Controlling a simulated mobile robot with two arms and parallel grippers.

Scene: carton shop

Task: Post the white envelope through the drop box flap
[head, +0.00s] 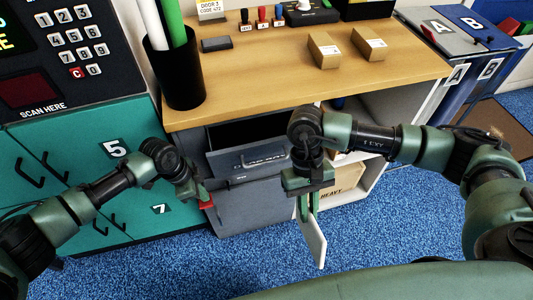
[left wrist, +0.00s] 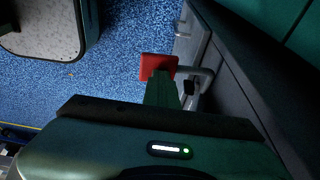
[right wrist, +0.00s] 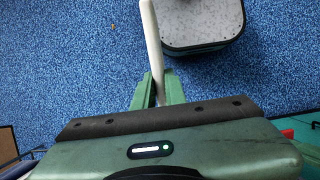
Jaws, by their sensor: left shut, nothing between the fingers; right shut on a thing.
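The white envelope (head: 315,242) hangs below my right gripper (head: 308,208), which is shut on it. In the right wrist view the envelope (right wrist: 151,40) shows nearly edge-on between the fingers (right wrist: 157,90). The grey drop box front (head: 225,208) stands under the wooden counter. Its grey flap (head: 232,160) with a handle is tilted out, with a dark opening above it. My left gripper (head: 198,192) is shut and empty at the box's left side. A red piece (left wrist: 158,66) shows at its fingertips, beside a grey handle (left wrist: 207,78). The envelope is right of and in front of the flap.
The wooden counter (head: 270,85) overhangs the box and carries two small cartons, stamps and a black cup (head: 175,75). Teal lockers (head: 60,150) stand at left. An open shelf (head: 350,178) is behind my right arm. Blue carpet (head: 180,265) in front is clear.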

